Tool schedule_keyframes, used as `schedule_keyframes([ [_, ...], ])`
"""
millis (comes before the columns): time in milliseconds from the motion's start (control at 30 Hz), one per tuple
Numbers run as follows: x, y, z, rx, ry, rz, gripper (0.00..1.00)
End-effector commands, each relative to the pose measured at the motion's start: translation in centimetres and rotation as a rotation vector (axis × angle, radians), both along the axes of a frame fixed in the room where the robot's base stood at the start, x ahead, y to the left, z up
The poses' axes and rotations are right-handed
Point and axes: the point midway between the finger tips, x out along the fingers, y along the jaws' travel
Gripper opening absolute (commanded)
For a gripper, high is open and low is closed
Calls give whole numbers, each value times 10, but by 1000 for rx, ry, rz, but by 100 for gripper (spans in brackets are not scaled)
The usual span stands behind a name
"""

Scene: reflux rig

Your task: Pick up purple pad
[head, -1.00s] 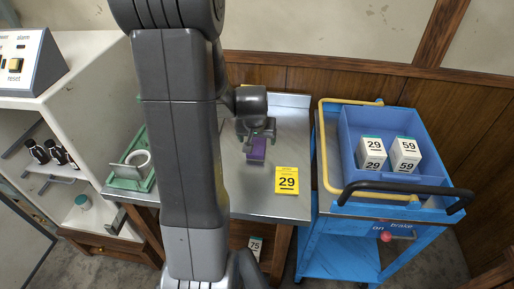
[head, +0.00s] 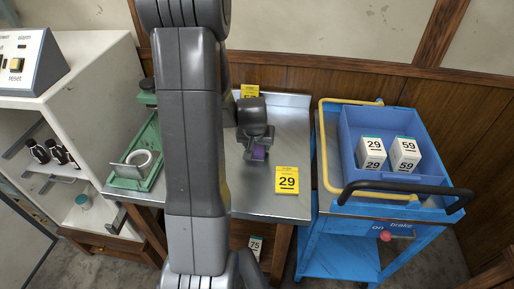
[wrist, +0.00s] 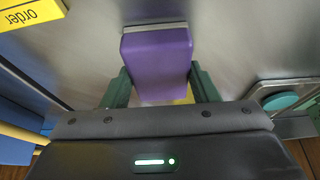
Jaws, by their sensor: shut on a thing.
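The purple pad (wrist: 157,62) is a small purple block with a pale layer along one edge. In the wrist view it sits between the two green fingers of my gripper (wrist: 160,88), which is shut on it. In the head view my gripper (head: 257,150) is over the metal table (head: 285,120), and the purple pad (head: 259,153) shows at its fingertips. I cannot tell whether the pad is clear of the table top.
A yellow card marked 29 (head: 287,180) lies right of the gripper; another yellow card (head: 250,91) is at the back. A green tray (head: 130,183) is left. A blue cart (head: 385,183) with boxes stands right. My arm hides part of the table.

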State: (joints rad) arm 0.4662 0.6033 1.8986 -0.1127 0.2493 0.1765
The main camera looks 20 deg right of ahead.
Motion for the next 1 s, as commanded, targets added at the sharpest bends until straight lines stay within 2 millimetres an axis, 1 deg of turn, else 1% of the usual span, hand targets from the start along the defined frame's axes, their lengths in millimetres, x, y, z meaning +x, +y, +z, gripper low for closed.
schedule_keyframes([
  [167, 0, 0, 1, -1, -1, 0, 29],
  [267, 0, 0, 5, -1, -1, 0, 29],
  [367, 1, -1, 18, -2, -4, -1, 29],
  [700, 1, 0, 78, -3, -5, 0, 29],
  [800, 1, 0, 91, -2, -3, 1, 29],
  [1000, 0, 0, 101, 0, 0, 0, 29],
])
